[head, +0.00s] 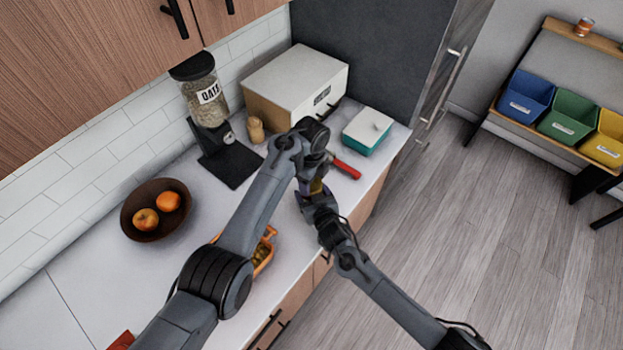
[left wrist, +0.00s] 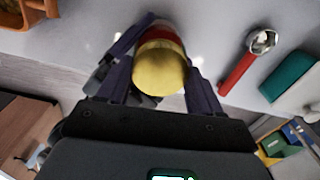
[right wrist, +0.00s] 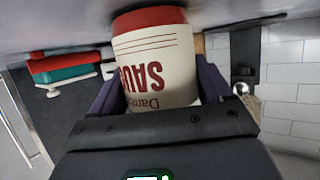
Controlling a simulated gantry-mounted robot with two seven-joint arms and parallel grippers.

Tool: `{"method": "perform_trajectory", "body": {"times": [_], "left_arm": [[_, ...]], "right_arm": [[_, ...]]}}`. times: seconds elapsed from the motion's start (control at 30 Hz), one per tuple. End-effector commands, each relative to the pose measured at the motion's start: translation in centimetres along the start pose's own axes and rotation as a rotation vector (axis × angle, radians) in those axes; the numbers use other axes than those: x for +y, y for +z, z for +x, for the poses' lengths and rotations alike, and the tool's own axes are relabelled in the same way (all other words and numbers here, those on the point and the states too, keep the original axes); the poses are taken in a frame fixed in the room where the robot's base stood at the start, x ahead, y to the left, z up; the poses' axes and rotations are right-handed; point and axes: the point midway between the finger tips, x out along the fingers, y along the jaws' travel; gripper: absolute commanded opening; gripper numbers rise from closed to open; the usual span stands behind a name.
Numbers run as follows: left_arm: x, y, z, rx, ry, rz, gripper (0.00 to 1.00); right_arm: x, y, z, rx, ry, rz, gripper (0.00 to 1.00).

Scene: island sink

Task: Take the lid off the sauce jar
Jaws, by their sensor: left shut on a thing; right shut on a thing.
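The sauce jar (right wrist: 155,65) has a cream label with red upside-down "SAUC" lettering and a red band against the counter in the right wrist view. My right gripper (right wrist: 158,95) has a finger on each side of the jar's body and is shut on it. The round yellow lid (left wrist: 160,68) shows from above in the left wrist view, with red below it. My left gripper (left wrist: 150,75) is shut on the lid, a finger on each side. In the head view my arms mostly hide the jar (head: 316,187); whether the lid is still seated cannot be told.
A red-handled tool (head: 346,168) lies beside the jar, and a teal box with white lid (head: 367,130) stands behind it. An orange tray (head: 264,252) is partly behind my left arm. A fruit bowl (head: 140,232), oat dispenser (head: 208,105) and bread box (head: 295,85) stand farther off.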

Motion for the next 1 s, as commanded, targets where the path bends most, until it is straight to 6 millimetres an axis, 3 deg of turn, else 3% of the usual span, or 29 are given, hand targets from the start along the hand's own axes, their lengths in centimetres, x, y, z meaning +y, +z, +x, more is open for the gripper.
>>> {"method": "perform_trajectory", "body": {"times": [0.1,0.37,0.4,0.53,0.83,1.0], "left_arm": [[0.0,0.0,0.0,0.0,-0.001,-0.089,0.29],[0.0,0.0,-0.1,0.0,-0.001,-0.093,0.29],[0.0,0.0,0.0,0.0,-0.001,-0.093,0.71],[0.0,0.0,0.0,0.0,-0.001,-0.092,0.91],[0.0,0.0,-0.2,0.0,-0.001,-0.09,0.91],[-0.1,0.0,-1.7,0.001,-0.003,-0.09,0.91]], "right_arm": [[0.0,0.1,0.0,-0.001,0.001,0.0,0.0],[0.0,0.1,0.0,-0.001,0.001,0.0,0.0],[0.0,0.1,0.0,-0.001,0.001,-0.001,0.0],[0.0,0.1,0.0,-0.001,0.001,-0.001,0.0],[0.0,0.1,0.0,-0.001,0.0,-0.001,0.0],[0.0,0.1,0.0,-0.001,0.0,-0.001,0.0]]}}
